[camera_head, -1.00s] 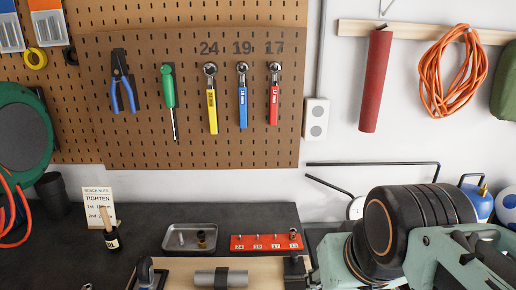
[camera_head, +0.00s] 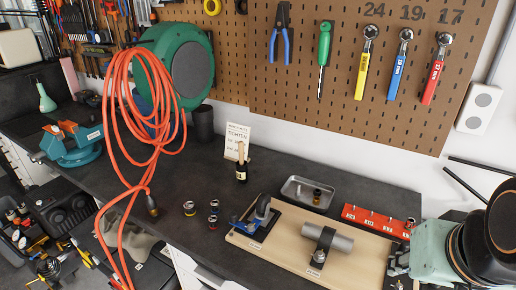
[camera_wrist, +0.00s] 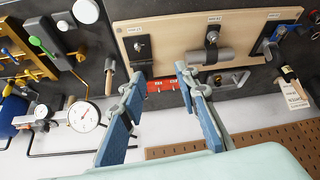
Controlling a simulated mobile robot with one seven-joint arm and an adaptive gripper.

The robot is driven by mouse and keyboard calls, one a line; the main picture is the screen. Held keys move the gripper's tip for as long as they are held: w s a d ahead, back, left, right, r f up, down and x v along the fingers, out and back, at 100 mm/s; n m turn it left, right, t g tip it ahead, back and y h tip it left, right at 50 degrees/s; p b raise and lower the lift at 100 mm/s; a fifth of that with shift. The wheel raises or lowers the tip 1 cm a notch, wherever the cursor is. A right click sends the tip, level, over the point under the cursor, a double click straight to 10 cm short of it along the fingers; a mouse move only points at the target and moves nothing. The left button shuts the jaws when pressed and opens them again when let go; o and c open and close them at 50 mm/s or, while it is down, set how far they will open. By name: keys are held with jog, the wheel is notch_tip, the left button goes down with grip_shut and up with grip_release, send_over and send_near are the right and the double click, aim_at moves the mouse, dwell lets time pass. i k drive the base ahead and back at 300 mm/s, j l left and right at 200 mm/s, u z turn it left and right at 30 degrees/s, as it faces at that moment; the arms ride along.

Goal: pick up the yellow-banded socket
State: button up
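Several small dark sockets stand on the dark bench in the head view. The leftmost socket (camera_head: 189,208) seems to carry a yellowish band; two others (camera_head: 214,206) (camera_head: 212,223) stand just right of it, their bands too small to tell surely. Another dark, brownish socket (camera_head: 317,196) stands in the metal tray (camera_head: 296,187). My gripper (camera_wrist: 158,88) shows in the wrist view with its two blue-padded fingers apart and nothing held between them. The red socket rack (camera_wrist: 163,86) shows beyond the fingers. The gripper's fingers are not seen in the head view.
A wooden board (camera_head: 275,250) with a clamped grey cylinder (camera_head: 329,237) lies right of the loose sockets. An orange hose (camera_head: 130,175) hangs at left, close to them. Dark bench around the sockets is clear.

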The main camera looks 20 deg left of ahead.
aim_at(189, 206)
jog(key=u, duration=1.65)
jog(key=z, duration=1.65)
jog(key=u, duration=1.65)
jog(key=i+j+z, duration=0.25)
jog(key=j, duration=0.25)
jog(key=i, duration=0.1)
